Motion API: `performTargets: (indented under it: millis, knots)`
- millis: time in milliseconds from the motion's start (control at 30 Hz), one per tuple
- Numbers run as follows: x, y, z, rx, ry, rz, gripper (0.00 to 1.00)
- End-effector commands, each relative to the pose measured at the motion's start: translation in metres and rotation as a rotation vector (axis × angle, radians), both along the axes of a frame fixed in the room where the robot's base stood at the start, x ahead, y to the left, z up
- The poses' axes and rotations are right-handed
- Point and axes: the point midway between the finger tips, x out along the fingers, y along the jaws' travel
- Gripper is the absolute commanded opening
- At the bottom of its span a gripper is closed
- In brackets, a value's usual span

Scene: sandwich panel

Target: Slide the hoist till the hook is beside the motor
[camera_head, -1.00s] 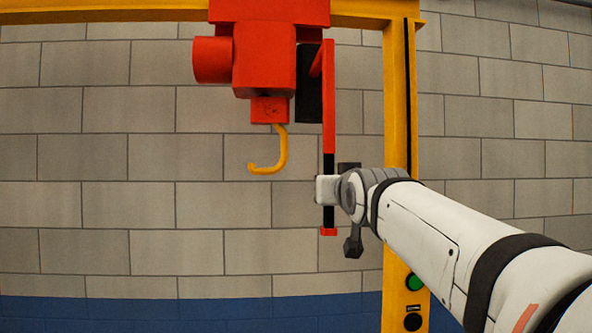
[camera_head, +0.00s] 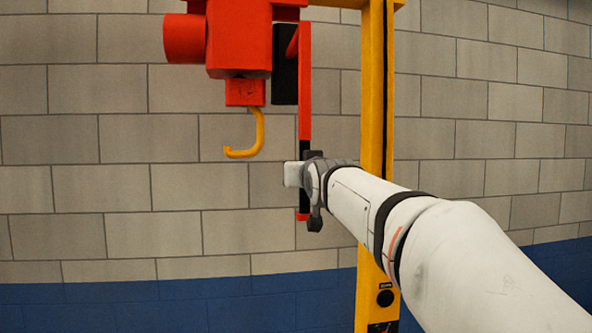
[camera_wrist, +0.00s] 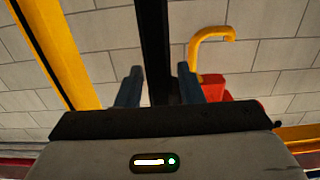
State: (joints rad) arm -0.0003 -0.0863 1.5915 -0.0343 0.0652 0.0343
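The red hoist (camera_head: 238,40) hangs from the yellow overhead beam at the top of the head view, with a yellow hook (camera_head: 258,135) below it. The hook also shows in the wrist view (camera_wrist: 197,45), right of my fingers. A handle bar hangs beside the hoist on its right, red above (camera_head: 305,80) with a black grip section below. My gripper (camera_head: 303,173) is at this black section. I see no separate motor.
A yellow post (camera_head: 372,90) stands right of the handle, behind my arm, with a black button (camera_head: 385,298) low on it. A grey block wall (camera_head: 120,180) with a blue base band (camera_head: 150,305) is behind. The space left of the hook looks clear.

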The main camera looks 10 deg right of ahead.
Motion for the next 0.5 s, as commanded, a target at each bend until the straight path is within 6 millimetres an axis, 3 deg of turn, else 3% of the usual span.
performTargets:
  millis: [400, 500]
  knots:
    - [-0.0002, 0.0, 0.0, 0.0, 0.0, 0.0, 0.0]
    - [-0.0002, 0.0, 0.0, 0.0, 0.001, 0.0, 0.0]
